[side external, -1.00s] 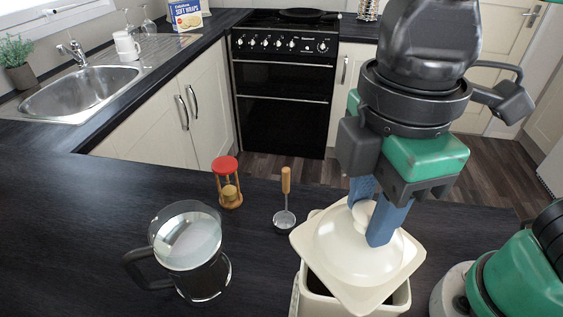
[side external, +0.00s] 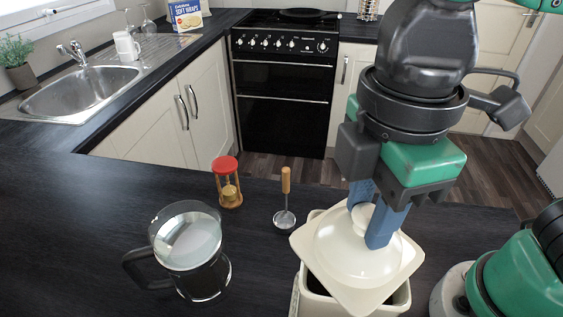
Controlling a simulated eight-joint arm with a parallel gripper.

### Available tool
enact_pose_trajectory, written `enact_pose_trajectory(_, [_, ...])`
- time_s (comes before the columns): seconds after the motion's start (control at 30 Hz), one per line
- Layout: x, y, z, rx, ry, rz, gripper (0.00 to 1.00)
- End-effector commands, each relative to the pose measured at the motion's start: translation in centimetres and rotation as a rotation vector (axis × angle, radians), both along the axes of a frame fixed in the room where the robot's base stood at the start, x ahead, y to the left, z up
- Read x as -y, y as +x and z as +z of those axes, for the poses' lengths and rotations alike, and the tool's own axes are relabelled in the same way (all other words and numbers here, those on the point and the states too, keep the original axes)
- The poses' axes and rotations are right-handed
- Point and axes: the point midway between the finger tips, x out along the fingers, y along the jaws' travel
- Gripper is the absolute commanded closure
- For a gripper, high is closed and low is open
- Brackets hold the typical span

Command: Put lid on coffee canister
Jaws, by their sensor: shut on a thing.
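The coffee canister (side external: 330,304) is a cream square container at the bottom right of the counter, with its dark inside showing below the lid. The cream square lid (side external: 338,255) has a domed middle and a knob. My gripper (side external: 368,222) points down with its blue fingers shut on the lid's knob. The lid is over the canister's mouth but turned relative to it, so its corners overhang the rim and part of the opening shows at the front. I cannot tell whether the lid touches the rim.
A glass jug with a dark handle (side external: 190,250) stands left of the canister. A scoop with a wooden handle (side external: 285,205) and a red-topped sand timer (side external: 228,183) are behind it. The counter (side external: 80,235) is clear at the left.

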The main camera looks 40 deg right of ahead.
Motion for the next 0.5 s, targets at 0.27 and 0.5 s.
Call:
enact_pose_trajectory(0.27, [-0.01, 0.0, -0.57, 0.0, 0.0, 0.0, 1.0])
enact_pose_trajectory(0.5, [-0.01, 0.0, -0.8, 0.0, 0.0, 0.0, 0.55])
